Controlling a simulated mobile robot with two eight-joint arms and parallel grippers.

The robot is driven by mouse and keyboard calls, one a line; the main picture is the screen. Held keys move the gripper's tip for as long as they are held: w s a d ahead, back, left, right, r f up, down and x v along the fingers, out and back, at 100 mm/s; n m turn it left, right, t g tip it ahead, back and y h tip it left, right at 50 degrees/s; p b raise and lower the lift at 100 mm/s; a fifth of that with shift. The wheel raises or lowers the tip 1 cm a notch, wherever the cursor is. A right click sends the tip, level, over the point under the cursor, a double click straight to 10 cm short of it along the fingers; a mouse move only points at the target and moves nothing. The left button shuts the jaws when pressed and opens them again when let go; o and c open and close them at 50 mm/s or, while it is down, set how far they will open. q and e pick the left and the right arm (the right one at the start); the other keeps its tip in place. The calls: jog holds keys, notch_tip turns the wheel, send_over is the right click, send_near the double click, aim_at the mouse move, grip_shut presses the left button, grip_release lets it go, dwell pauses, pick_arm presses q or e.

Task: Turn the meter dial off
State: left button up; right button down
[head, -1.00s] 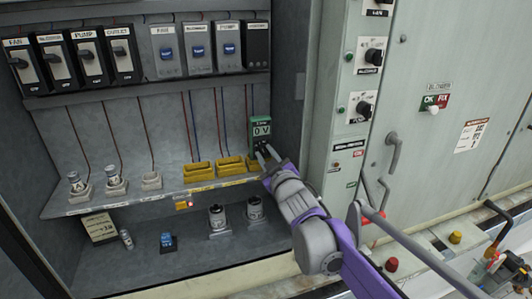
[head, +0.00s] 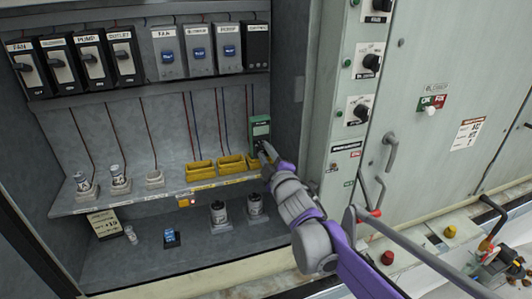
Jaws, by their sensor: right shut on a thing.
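The meter (head: 260,126) is a small green upright device in the yellow holder at the right end of the cabinet shelf. Its screen shows dark, with no large reading visible. My right gripper (head: 262,148) is at the lower front of the meter, shut on its dial. The dial itself is hidden by the fingers. My left gripper is not in view.
Yellow holders (head: 201,170) stand left of the meter on the shelf (head: 135,197). Switches (head: 90,57) line the back wall above. Cylindrical fuses (head: 219,213) stand below. The cabinet's right wall is close beside my right arm.

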dwell(0.3)
jog(key=c, duration=0.7)
grip_release()
jog(key=shift+o, duration=0.2)
